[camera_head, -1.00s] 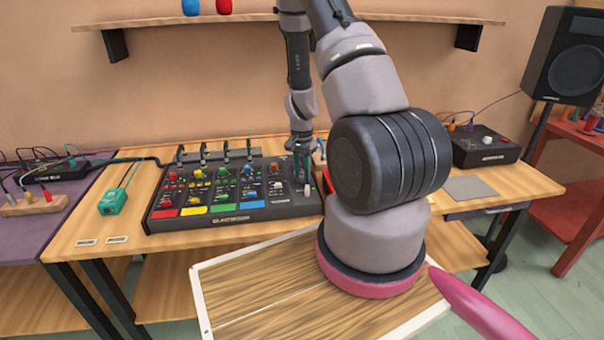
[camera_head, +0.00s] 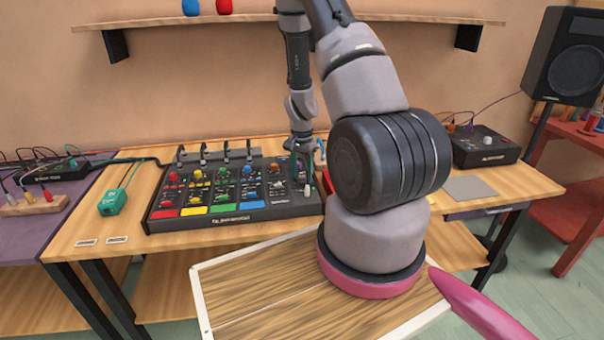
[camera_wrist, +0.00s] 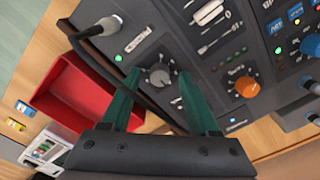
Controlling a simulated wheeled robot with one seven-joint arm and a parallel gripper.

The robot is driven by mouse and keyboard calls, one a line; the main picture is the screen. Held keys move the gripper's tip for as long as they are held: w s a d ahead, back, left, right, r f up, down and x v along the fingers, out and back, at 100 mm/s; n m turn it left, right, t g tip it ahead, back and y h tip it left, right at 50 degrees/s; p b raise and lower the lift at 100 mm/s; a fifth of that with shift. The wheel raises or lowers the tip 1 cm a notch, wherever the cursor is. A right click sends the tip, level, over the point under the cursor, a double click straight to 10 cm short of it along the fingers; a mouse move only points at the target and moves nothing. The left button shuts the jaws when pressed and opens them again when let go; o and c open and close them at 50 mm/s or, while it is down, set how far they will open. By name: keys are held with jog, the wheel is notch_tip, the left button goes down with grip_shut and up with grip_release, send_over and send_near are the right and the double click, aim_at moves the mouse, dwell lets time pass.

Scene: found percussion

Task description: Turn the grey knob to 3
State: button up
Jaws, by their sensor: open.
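The grey knob (camera_wrist: 158,76) sits on the dark mixer panel (camera_wrist: 185,55), with small marks around it; its setting is too small to read. In the wrist view my gripper (camera_wrist: 158,82) is open, with one green finger on each side of the knob. Whether the fingers touch it I cannot tell. In the head view my gripper (camera_head: 301,165) is over the right end of the mixer (camera_head: 165,213), and the knob there is hidden behind it.
An orange knob (camera_wrist: 247,87) and blue knobs (camera_wrist: 311,45) are on the same panel. A cable plug (camera_wrist: 105,27) stands at the panel's edge. A red tray (camera_wrist: 75,95) lies beside the mixer. A teal box (camera_head: 112,202) stands left of the mixer.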

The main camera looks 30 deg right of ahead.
notch_tip(320, 180, up, 11)
dwell(0.5)
jog(key=shift+f, duration=0.1)
notch_tip(320, 180, up, 20)
jog(key=f+n+t+y, duration=0.1)
jog(key=n+t+y, duration=0.1)
jog(key=n+t, duration=0.1)
send_over(301, 176)
jog(key=s+a, duration=0.4)
jog(key=a, duration=0.3)
jog(key=s+a+r+n+t, duration=0.2)
jog(key=s+a+r, duration=0.1)
jog(key=s+r, duration=0.4)
jog(key=s+a+r+n+t, duration=0.2)
jog(key=s+a+r+n, duration=0.1)
jog(key=s+r, duration=0.4)
jog(key=shift+s, duration=0.9)
